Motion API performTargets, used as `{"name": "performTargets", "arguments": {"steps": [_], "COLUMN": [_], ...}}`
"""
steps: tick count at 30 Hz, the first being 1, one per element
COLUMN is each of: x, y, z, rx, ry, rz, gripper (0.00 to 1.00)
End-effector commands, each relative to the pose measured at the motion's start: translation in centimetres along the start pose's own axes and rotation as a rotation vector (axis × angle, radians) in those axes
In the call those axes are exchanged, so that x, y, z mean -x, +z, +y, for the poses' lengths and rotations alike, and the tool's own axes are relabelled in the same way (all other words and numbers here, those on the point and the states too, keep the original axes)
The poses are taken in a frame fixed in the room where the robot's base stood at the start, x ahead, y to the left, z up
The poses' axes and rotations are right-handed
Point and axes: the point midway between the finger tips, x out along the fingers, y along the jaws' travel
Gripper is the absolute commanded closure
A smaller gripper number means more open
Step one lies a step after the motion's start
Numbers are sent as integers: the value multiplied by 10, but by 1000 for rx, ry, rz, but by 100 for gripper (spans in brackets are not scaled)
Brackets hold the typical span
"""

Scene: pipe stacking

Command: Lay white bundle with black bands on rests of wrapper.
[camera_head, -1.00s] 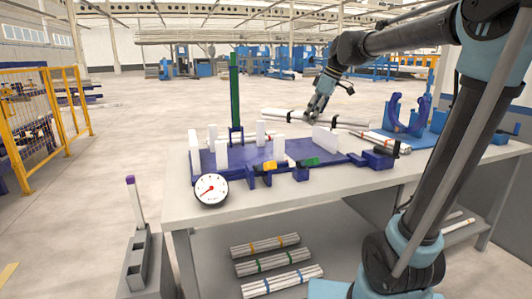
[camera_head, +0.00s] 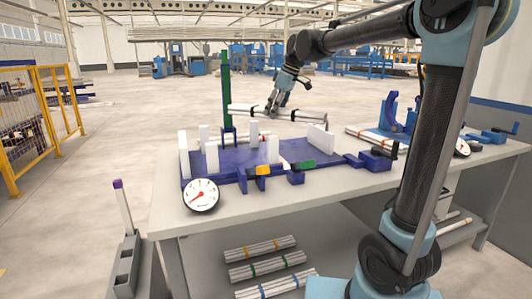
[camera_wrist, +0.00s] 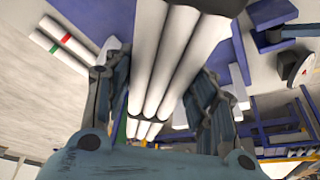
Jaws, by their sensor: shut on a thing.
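In the head view my gripper (camera_head: 276,104) is shut on the white bundle with black bands (camera_head: 300,115). It holds the bundle roughly level, above and behind the far side of the purple fixture. A blue stand with curved uprights (camera_head: 391,113), which looks like the wrapper, is at the right of the table. My arm hides part of it, and its rests are not clear.
The purple fixture (camera_head: 232,158) has several white posts (camera_head: 203,137) and a tall green post (camera_head: 226,90). A dial (camera_head: 201,195) stands at its front. Another white bundle (camera_head: 372,136) lies near the blue stand. Banded bundles (camera_head: 262,248) lie under the table (camera_head: 330,190).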

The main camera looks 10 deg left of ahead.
Motion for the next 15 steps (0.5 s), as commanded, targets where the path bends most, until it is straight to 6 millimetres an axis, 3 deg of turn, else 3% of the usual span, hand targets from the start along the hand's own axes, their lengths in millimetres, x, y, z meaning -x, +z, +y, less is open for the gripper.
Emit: {"name": "performTargets", "arguments": {"steps": [7,15], "x": [-19,-71], "y": [-46,-19], "z": [0,0], "rx": [3,0], "ry": [-1,0], "rz": [0,0], "gripper": [84,84]}}
